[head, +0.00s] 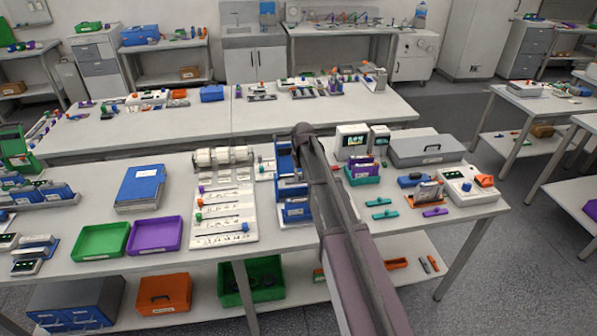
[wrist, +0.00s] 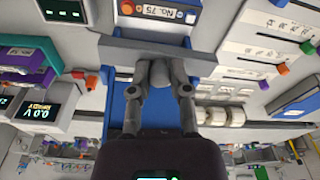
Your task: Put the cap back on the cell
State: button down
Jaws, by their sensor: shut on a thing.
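In the wrist view my gripper (wrist: 159,75) has its two dark fingers closed in at the tips on a grey piece. This piece sits at the middle of a wide grey bar (wrist: 118,47); I cannot tell whether they are one part, or whether it is the cap. Right beyond the bar is a blue fixture (wrist: 158,34) with a "No. 75" label and an orange button. The blue fixture also shows in the head view (head: 297,212), where my arm covers part of it and hides my gripper. No cell can be clearly made out.
A rack with white rolls (head: 222,156) and a white board (head: 222,215) stand left of the fixture. Display boxes (head: 352,142), a purple-and-green holder (head: 362,175) and a grey case (head: 425,149) stand right. Green (head: 101,241) and purple (head: 155,235) trays lie farther left.

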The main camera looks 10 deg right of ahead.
jog(key=shift+f, duration=0.15)
jog(key=b, duration=0.7)
send_over(300, 199)
jog(key=shift+s+f, duration=0.15)
jog(key=shift+f, duration=1.65)
jog(key=shift+s+f, duration=0.1)
jog(key=shift+f, duration=1.65)
jog(key=shift+f+b, duration=0.2)
jog(key=shift+b, duration=0.2)
jog(key=shift+s+f+b, duration=0.1)
jog(key=shift+f+b, duration=0.25)
jog(key=shift+b, duration=0.05)
jog(key=shift+c, duration=2.4)
grip_release()
jog(key=o, duration=0.5)
